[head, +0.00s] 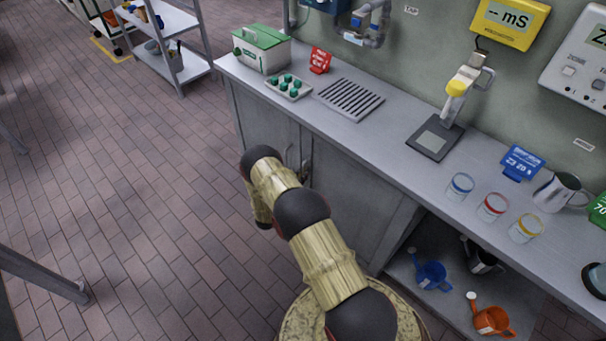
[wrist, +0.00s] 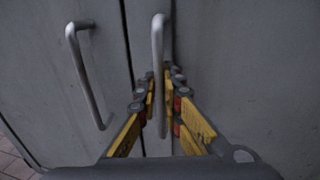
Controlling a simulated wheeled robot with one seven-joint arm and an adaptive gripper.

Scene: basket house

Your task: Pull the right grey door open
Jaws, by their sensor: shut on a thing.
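The right grey door (head: 350,190) is on the front of the cabinet under the counter, to the right of the left grey door (head: 262,115). It appears shut or nearly so; my arm hides part of it. In the wrist view, its upright metal handle (wrist: 158,35) stands between the yellow fingers of my gripper (wrist: 160,95). The fingers are closed around this handle. The left door's handle (wrist: 85,75) is free, to the left of my gripper. In the head view, my gripper (head: 306,167) is at the doors, mostly hidden.
The counter (head: 395,140) runs above the doors, with a scale (head: 437,138) and several jars on it. An open shelf to the right holds a blue watering can (head: 431,275) and an orange one (head: 490,320).

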